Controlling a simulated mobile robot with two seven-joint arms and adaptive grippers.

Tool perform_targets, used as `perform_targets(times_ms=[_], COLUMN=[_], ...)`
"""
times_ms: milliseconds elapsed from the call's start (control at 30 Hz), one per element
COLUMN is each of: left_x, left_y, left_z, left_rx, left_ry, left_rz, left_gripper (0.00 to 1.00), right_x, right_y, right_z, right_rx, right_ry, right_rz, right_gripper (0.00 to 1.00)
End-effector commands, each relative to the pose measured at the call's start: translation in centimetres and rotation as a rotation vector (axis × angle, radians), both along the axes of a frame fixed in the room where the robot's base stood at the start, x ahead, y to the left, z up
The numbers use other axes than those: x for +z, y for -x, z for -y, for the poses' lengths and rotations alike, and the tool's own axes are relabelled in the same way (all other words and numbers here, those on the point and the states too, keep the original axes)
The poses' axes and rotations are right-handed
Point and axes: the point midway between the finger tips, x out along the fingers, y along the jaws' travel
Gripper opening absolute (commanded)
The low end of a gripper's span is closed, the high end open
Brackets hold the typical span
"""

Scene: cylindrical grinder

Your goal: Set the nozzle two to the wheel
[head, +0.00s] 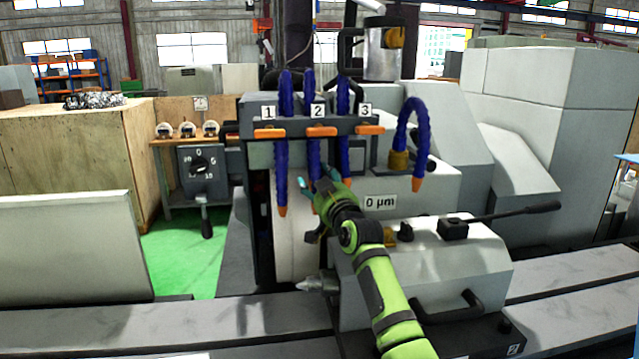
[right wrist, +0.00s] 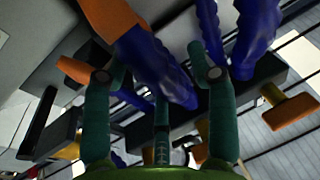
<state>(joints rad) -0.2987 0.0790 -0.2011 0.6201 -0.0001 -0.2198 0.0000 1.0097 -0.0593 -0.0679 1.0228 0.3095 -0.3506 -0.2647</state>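The pale grinding wheel (head: 290,243) is below and partly hidden by my arm. In the right wrist view, the gripper's teal fingers (right wrist: 160,78) are spread, with a blue nozzle (right wrist: 155,62) between them; I cannot tell whether they touch it. More blue hose (right wrist: 256,38) is at the upper right. My left gripper is not in view.
Orange handles (head: 322,132) sit on the dark nozzle bar. A fourth blue hose (head: 415,130) curves at the right. A lever (head: 515,212) sticks out over the grey housing (head: 445,265). A knob panel (head: 200,168) stands left, with green floor (head: 185,255) below.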

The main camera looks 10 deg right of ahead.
Motion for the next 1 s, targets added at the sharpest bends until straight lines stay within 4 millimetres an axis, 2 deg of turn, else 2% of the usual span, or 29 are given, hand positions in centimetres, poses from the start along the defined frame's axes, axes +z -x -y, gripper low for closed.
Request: perform_targets(times_ms=[267, 467, 1000], left_x=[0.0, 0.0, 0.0], left_y=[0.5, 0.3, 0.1], left_z=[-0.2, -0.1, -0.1], left_rx=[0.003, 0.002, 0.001], left_ry=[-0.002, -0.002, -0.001], left_rz=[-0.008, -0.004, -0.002], left_gripper=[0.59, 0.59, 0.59], right_x=[0.0, -0.3, -1.2], right_y=[0.1, 1.1, 8.8], right_z=[0.1, 0.2, 1.7], right_rx=[-0.001, 0.0, -0.001], right_ry=[0.0, -0.001, 0.0], right_rz=[0.0, 0.001, 0.0], right_gripper=[0.59, 0.59, 0.59])
